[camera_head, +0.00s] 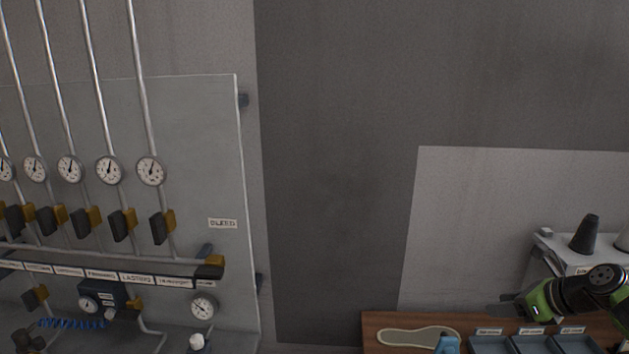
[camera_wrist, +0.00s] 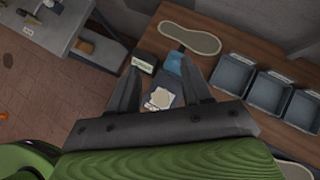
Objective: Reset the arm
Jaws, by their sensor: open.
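My gripper (camera_wrist: 161,68) is open in the wrist view, its two dark fingers spread apart with nothing held between them. Beyond the fingers, a blue item (camera_wrist: 174,62) and a dark item with pale patches (camera_wrist: 160,97) show below, apart from the fingers as far as I can tell. In the head view my green and black wrist (camera_head: 545,298) is at the lower right, above the wooden bench (camera_head: 375,335). My fingers point left there and are small and dark, hard to make out.
Several grey bins (camera_wrist: 234,72) and a pale sole shape (camera_wrist: 190,31) lie on the bench. A panel with gauges and pipes (camera_head: 190,120) fills the left. The middle wall is bare.

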